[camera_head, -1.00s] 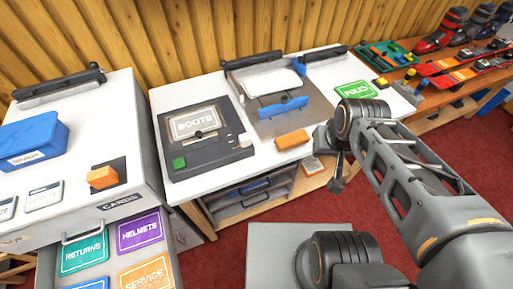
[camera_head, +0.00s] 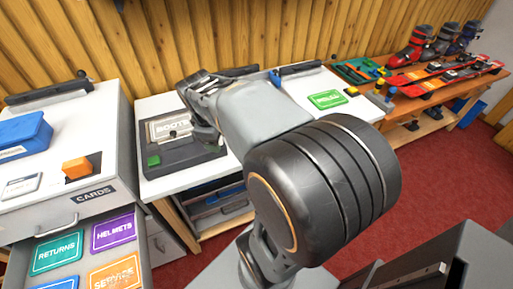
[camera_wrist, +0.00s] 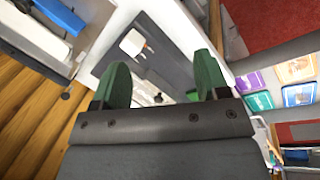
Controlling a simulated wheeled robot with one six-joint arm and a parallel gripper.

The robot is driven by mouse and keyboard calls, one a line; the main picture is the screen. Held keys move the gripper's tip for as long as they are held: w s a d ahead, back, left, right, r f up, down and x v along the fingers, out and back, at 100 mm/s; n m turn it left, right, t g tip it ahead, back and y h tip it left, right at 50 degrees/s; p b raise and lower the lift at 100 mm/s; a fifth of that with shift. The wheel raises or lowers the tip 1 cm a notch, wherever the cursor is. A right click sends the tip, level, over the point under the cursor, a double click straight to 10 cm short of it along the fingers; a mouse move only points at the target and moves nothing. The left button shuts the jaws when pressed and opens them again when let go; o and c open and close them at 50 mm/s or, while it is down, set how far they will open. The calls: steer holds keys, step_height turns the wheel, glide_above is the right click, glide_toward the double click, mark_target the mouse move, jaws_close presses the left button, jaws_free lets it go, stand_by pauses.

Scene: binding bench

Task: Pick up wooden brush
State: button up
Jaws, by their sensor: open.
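I cannot make out a wooden brush for certain in either view. My gripper is open in the wrist view (camera_wrist: 162,82), its two green fingers spread apart with nothing seen held between them. A dark flat surface with a white piece (camera_wrist: 133,42) on it lies beyond the fingers. In the head view my arm reaches over the white bench (camera_head: 165,190), and its end is above the dark device with the BOOTS label (camera_head: 165,127). The fingertips do not show clearly there. My arm hides the middle of the bench.
A cabinet on the left holds a blue box (camera_head: 22,135) and an orange block (camera_head: 76,168). Its open drawer has coloured cards (camera_head: 57,252). A green POLES card (camera_head: 327,99) lies on the bench. Red skis (camera_head: 440,75) and boots (camera_head: 418,45) stand on the wooden bench at right.

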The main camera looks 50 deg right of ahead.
steer(key=w+d+f+n+g+h+b, duration=0.1)
steer(key=d+f+n+g, duration=0.15)
steer(key=d, duration=0.45)
steer(key=w+d+f+n+g+h+b, duration=0.1)
steer(key=d+f+n+b, duration=0.1)
steer(key=d+n, duration=0.35)
steer(key=shift+m, duration=0.5)
steer(key=x, duration=0.3)
steer(key=d+x, duration=0.1)
steer(key=x, duration=0.1)
steer(key=d+x, duration=0.1)
steer(key=x, duration=0.2)
steer(key=shift+d+b, duration=0.1)
steer(key=shift+b, duration=0.2)
steer(key=shift+w+b+x, duration=0.15)
steer(key=shift+b+x, duration=0.05)
steer(key=shift+x, duration=1.3)
steer(key=shift+w+b+x, duration=0.2)
steer(key=shift+x, duration=1.3)
steer(key=shift+f+t, duration=0.25)
steer(key=shift+f, duration=0.05)
steer(key=c, duration=0.7)
